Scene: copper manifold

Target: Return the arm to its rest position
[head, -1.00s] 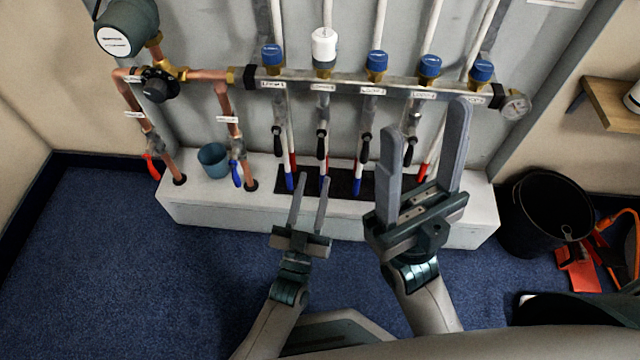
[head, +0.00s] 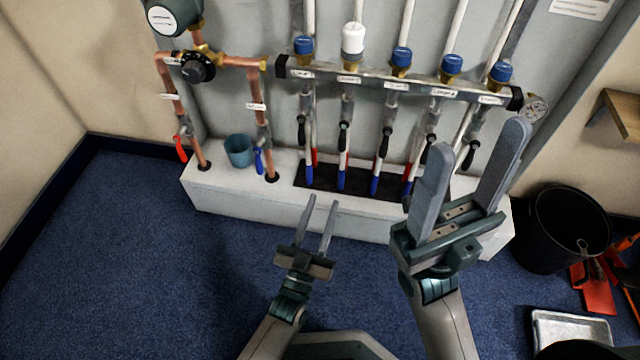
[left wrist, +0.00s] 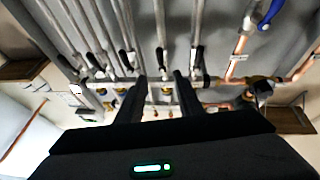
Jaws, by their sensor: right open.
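My left gripper (head: 317,226) is open and empty in the head view, with its two fingers apart in front of the white plinth. Its dark fingers (left wrist: 161,88) also show apart in the left wrist view, with pipes beyond them. My right gripper (head: 476,165) is larger in the head view, open and empty, with its fingers pointing up in front of the right part of the manifold. The manifold bar (head: 400,84) carries several blue caps and one white cap (head: 352,40). The right gripper hides part of the plinth and the right-hand pipes.
A blue-grey cup (head: 239,150) stands on the white plinth (head: 225,196) near the copper pipes (head: 256,110). A black bucket (head: 563,228), red tools (head: 596,286) and a metal tray (head: 571,330) are at the right. The blue carpet (head: 120,250) at the left is clear.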

